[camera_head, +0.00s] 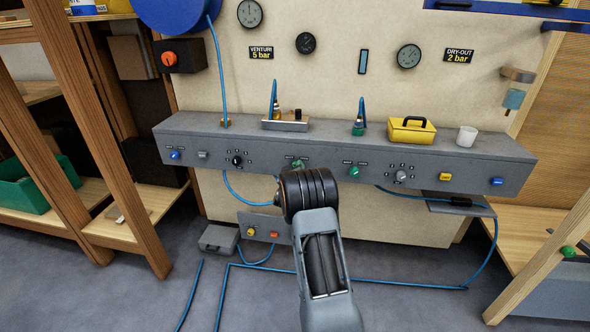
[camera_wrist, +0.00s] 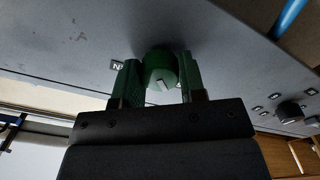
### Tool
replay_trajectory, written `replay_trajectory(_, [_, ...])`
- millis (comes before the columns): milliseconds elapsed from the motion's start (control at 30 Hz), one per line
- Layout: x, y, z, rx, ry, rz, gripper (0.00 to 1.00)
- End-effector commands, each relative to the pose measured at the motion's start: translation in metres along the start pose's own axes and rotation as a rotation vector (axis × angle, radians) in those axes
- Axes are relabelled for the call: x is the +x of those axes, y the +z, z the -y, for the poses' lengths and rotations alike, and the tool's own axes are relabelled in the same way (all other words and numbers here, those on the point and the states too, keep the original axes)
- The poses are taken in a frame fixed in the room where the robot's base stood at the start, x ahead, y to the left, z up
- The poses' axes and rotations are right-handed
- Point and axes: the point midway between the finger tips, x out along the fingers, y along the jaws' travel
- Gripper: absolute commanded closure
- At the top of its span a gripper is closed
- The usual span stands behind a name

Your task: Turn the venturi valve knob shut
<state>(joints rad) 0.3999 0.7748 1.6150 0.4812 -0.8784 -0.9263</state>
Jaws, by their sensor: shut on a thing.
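The venturi valve knob is a round green knob (camera_wrist: 160,68) with a white mark on its face, seen close in the wrist view. My gripper (camera_wrist: 160,80) is shut on it, one green finger on each side. In the head view my gripper (camera_head: 298,166) reaches the front of the grey console (camera_head: 450,165) left of its middle. There the held knob is mostly hidden by my gripper and wrist. The white mark looks slanted. Part of a printed label shows beside the left finger in the wrist view.
Another green knob (camera_head: 354,171) is close on the right. A black rotary selector (camera_head: 238,160) is on the left and a grey one (camera_head: 402,176) farther right. A yellow case (camera_head: 411,131) and white cup (camera_head: 467,136) stand on top. Blue hoses (camera_head: 350,282) run along the floor.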

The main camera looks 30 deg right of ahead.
Motion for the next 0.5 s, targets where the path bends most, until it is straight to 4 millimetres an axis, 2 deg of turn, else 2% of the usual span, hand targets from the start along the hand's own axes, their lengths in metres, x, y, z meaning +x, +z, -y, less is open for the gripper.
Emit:
replay_trajectory(33, [0.0006, -0.0014, -0.001, -0.001, 0.002, -0.003, 0.86])
replay_trajectory(67, [0.0006, -0.0014, -0.001, -0.001, 0.002, -0.003, 0.6])
replay_trajectory(100, [0.0006, -0.0014, -0.001, -0.001, 0.002, -0.003, 0.56])
replay_trajectory(300, [0.0002, -0.0008, -0.0003, 0.0, 0.001, -0.002, 0.37])
replay_trajectory(500, [-0.0001, -0.0005, -0.0001, 0.0, 0.0, -0.001, 0.37])
